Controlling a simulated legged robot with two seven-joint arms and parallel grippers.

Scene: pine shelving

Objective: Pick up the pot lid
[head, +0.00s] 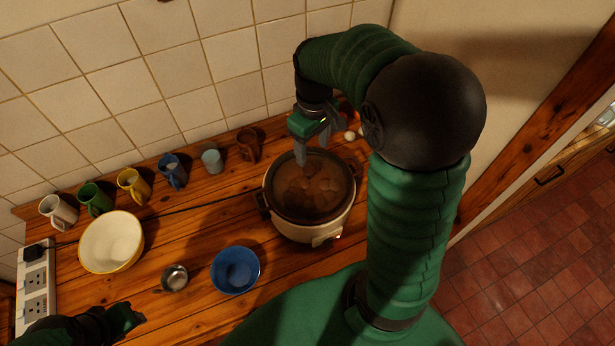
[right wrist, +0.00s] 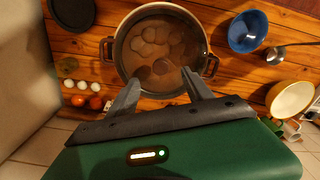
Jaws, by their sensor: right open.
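A cream pot (head: 310,230) with dark side handles stands on the wooden counter, holding brown liquid and several rounded lumps. The pot also shows in the right wrist view (right wrist: 118,48), with no knob visible over its contents. A dark round disc (right wrist: 72,12), possibly the pot lid, lies flat beside the pot at the upper left of that view. My arm seems to hide it in the head view. My right gripper (head: 312,147) is open and empty above the pot's back rim; its two fingers (right wrist: 158,88) point toward the pot. Part of my left arm shows in the lower left corner; its jaws are unclear.
A blue bowl (head: 235,270), a ladle (head: 174,278) and a cream bowl (head: 112,242) stand left of the pot. Several mugs (head: 133,185) line the tiled wall. Eggs and tomatoes (right wrist: 78,100) lie near the wall. A power strip (head: 35,285) is at far left.

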